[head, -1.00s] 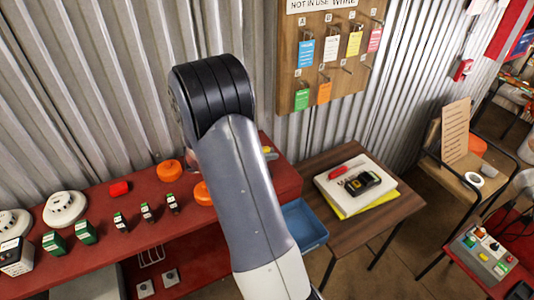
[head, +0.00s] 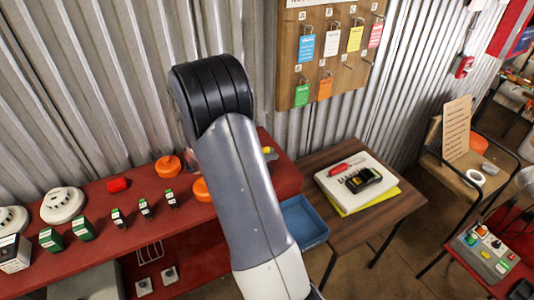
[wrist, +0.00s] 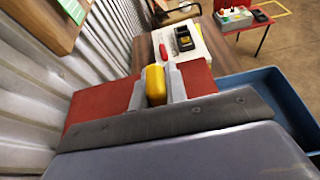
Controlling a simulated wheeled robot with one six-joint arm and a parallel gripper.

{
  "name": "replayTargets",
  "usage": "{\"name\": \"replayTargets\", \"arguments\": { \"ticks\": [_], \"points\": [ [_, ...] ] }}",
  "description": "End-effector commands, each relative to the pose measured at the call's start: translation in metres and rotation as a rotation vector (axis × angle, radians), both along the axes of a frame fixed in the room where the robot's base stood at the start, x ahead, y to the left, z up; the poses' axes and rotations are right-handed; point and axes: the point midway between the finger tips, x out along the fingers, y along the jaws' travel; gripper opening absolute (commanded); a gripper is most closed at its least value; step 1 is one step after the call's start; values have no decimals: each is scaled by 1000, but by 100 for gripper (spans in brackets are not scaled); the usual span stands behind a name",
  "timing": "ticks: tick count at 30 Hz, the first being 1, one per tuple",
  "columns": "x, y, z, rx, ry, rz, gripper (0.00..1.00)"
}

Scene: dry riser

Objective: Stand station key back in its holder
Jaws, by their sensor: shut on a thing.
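My gripper (wrist: 156,83) is shut on a yellow piece, taken to be the station key (wrist: 155,87), in the wrist view. Its rounded yellow end stands between the two grey fingers, and the rest of it is hidden. In the head view my arm covers most of the gripper; a small bit of yellow shows just right of the arm, above the red bench (head: 284,178). I cannot make out the key's holder in either view; my arm hides part of the bench.
Several detectors and small boxes line the bench on the left, with an orange dome (head: 167,167) behind. A tag board (head: 290,60) hangs on the corrugated wall. A blue tray (head: 303,222) and a wooden table (head: 392,208) with a white book (head: 340,192) stand right.

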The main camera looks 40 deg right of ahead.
Motion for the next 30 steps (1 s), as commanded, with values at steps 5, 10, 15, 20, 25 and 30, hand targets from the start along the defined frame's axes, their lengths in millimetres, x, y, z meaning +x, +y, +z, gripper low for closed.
{"name": "replayTargets", "arguments": {
  "ticks": [5, 10, 15, 20, 25, 30],
  "points": [
    [0, 0, -6, 0, 0, 0, 0],
    [0, 0, -10, 0, 0, 0, 0],
    [0, 0, -14, 0, 0, 0, 0],
    [0, 0, -14, 0, 0, 0, 22],
    [0, 0, -14, 0, 0, 0, 36],
    [0, 0, -14, 0, 0, 0, 39]
  ]
}}
